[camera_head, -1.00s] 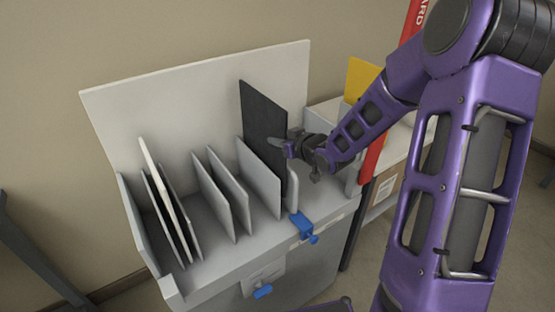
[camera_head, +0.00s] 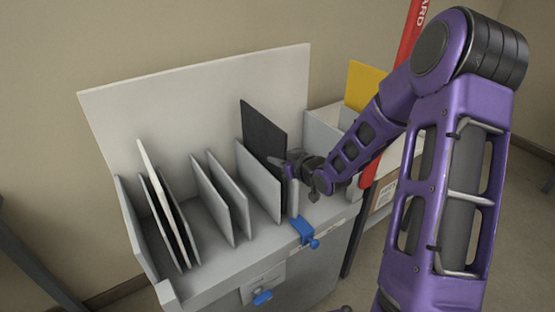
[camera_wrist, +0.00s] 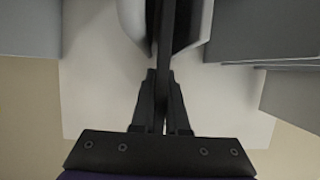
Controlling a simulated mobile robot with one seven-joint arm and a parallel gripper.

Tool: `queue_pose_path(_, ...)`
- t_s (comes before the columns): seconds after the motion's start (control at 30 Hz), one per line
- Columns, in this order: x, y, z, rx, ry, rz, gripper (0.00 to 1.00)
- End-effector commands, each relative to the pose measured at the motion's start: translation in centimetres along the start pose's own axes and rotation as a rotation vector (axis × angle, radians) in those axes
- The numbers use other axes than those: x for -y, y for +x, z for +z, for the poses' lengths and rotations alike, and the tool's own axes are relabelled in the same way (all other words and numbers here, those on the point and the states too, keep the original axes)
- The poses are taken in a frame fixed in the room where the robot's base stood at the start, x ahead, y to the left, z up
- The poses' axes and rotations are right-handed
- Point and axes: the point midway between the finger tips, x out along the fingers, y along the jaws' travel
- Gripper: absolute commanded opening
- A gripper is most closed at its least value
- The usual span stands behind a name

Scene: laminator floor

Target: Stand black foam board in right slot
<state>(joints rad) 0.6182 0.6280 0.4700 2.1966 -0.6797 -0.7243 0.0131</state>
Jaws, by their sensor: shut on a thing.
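The black foam board (camera_head: 262,130) stands upright in the right slot of the grey rack (camera_head: 215,272), between a tall grey divider (camera_head: 258,181) and a short divider (camera_head: 293,198). Its lower part is hidden behind the tall divider. My gripper (camera_head: 286,168) is shut on the board's right edge in the head view. In the wrist view my gripper (camera_wrist: 162,88) has its fingers closed around the thin dark edge of the board (camera_wrist: 168,45), which runs between pale dividers. The board's bottom edge is hidden.
A white board (camera_head: 163,190) leans in the left slot. The middle slot between grey dividers (camera_head: 213,198) looks empty. Blue clamps (camera_head: 304,231) sit on the rack's front. A yellow sheet (camera_head: 364,84) and a red upright piece (camera_head: 405,45) stand at the right.

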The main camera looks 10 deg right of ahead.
Motion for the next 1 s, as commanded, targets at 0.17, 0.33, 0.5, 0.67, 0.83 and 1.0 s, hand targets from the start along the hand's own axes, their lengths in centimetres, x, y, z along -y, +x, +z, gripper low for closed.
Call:
queue_pose_path(0.17,0.0,0.1,0.3,-0.001,0.0,0.0,0.0)
queue_pose_path(0.33,0.0,0.1,0.3,0.0,0.0,0.0,0.37)
queue_pose_path(0.5,0.0,0.1,0.3,0.0,0.0,0.0,0.42)
queue_pose_path(0.67,0.0,0.1,0.2,0.0,0.0,0.0,0.42)
queue_pose_path(0.83,0.0,-0.5,-1.1,0.0,0.0,0.001,0.42)
queue_pose_path(1.0,-0.2,-4.0,-1.0,0.001,-0.001,0.005,0.42)
